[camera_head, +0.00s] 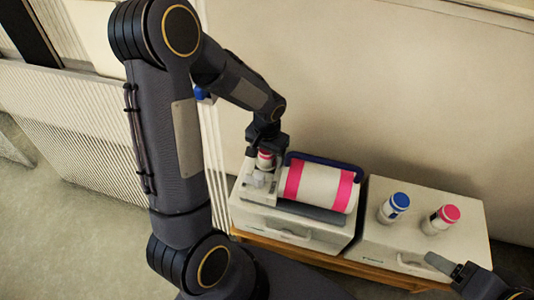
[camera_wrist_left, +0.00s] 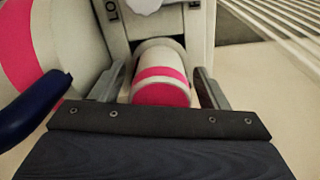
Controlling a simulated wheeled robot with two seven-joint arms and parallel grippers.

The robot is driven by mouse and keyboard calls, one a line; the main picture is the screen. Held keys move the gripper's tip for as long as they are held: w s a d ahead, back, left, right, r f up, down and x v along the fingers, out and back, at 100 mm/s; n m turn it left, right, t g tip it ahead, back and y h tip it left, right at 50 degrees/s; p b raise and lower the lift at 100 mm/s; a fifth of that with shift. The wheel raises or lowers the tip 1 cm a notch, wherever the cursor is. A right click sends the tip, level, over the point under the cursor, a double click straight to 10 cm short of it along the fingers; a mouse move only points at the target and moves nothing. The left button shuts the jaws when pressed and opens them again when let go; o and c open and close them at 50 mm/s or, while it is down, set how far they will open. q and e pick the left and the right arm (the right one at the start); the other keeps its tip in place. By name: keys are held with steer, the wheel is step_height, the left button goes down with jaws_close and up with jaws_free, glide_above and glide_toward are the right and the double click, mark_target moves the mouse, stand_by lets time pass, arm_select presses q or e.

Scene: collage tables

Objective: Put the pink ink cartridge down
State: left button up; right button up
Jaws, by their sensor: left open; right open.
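A pink-banded white ink cartridge (camera_wrist_left: 161,92) sits between the fingers of my left gripper (camera_wrist_left: 162,88), by a white holder on the left machine. The fingers stand open on either side of it, with narrow gaps visible. In the head view my left gripper (camera_head: 262,168) reaches down over this cartridge (camera_head: 265,154), which is mostly hidden. A second pink-capped cartridge (camera_head: 447,214) stands on the right white cabinet (camera_head: 385,240). My right gripper (camera_head: 445,265) is open and empty at that cabinet's front edge, partly cut off by the frame.
The left white machine (camera_head: 270,224) carries a large white roll (camera_head: 318,188) with pink bands and a dark blue bar (camera_head: 325,162) behind it. A blue-capped cartridge (camera_head: 394,207) stands beside the pink-capped one. A wall rises close behind.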

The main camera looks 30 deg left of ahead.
arm_select(q)
step_height(320, 180, up, 12)
steer(key=p, duration=0.2)
steer(key=shift+p, duration=0.4)
steer(key=s+d+r+t+h, duration=0.2)
steer(key=s+r, duration=0.3)
steer(key=s, duration=0.3)
steer(key=s+d+r+n+t+h, duration=0.1)
steer(key=s+d+r+t, duration=0.1)
steer(key=s+r, duration=0.3)
steer(key=shift+s+n+t+h, duration=0.35)
steer(key=shift+s+t, duration=0.45)
steer(key=shift+s, duration=1.15)
